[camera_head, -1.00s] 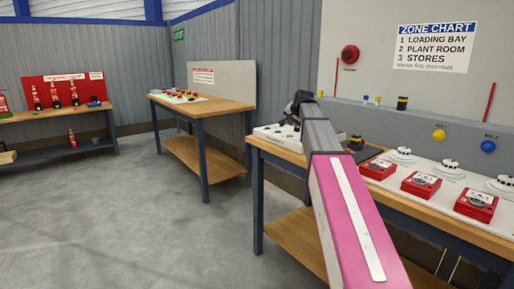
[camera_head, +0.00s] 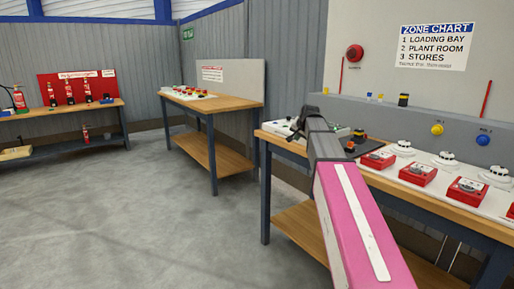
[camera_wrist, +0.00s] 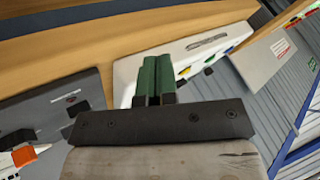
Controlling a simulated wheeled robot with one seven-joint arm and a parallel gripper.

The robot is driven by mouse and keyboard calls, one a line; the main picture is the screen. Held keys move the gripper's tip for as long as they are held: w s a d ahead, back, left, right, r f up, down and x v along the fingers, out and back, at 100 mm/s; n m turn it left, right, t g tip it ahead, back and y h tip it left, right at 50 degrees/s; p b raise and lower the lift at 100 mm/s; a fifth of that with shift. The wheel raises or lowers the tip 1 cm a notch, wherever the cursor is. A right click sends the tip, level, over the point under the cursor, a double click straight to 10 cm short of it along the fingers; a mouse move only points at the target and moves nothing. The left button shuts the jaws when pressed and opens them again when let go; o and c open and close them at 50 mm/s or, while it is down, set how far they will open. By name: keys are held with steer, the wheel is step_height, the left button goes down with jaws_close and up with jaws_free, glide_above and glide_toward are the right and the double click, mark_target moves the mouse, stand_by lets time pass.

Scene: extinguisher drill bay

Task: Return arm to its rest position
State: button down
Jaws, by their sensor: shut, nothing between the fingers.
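My arm, pink with a white stripe, reaches forward over the right bench (camera_head: 225,180) in the head view. My gripper (camera_head: 298,124) is at its far end, small and dark there, near a white panel (camera_head: 283,128) on the bench. In the wrist view my gripper (camera_wrist: 156,72) shows two green fingers pressed together with nothing between them. The white panel (camera_wrist: 130,70) with coloured buttons lies beyond the fingers in that view. Whether the fingers touch it cannot be told.
Red call points (camera_head: 418,174) and white detectors (camera_head: 446,158) line the right bench (camera_head: 467,218). A grey panel (camera_wrist: 60,105) lies left of my fingers. A middle bench (camera_head: 235,103) and a far left bench with extinguishers (camera_head: 69,92) stand back. The floor (camera_head: 130,220) is clear.

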steer(key=s+f+n+g, duration=0.1)
steer(key=s+f+g, duration=0.1)
steer(key=s+f, duration=0.7)
steer(key=s+f+n+g, duration=0.2)
steer(key=s+f, duration=0.3)
steer(key=f, duration=0.8)
steer(key=s+f+n+g, duration=0.1)
steer(key=s+f+g, duration=0.1)
steer(key=s+f, duration=0.5)
steer(key=s+f+n+g+h, duration=0.1)
steer(key=s+f, duration=0.7)
steer(key=s, duration=0.5)
steer(key=shift+s+a+f+n+g+h, duration=0.2)
steer(key=shift+f+n+g+h, duration=0.1)
steer(key=shift+n+g, duration=0.1)
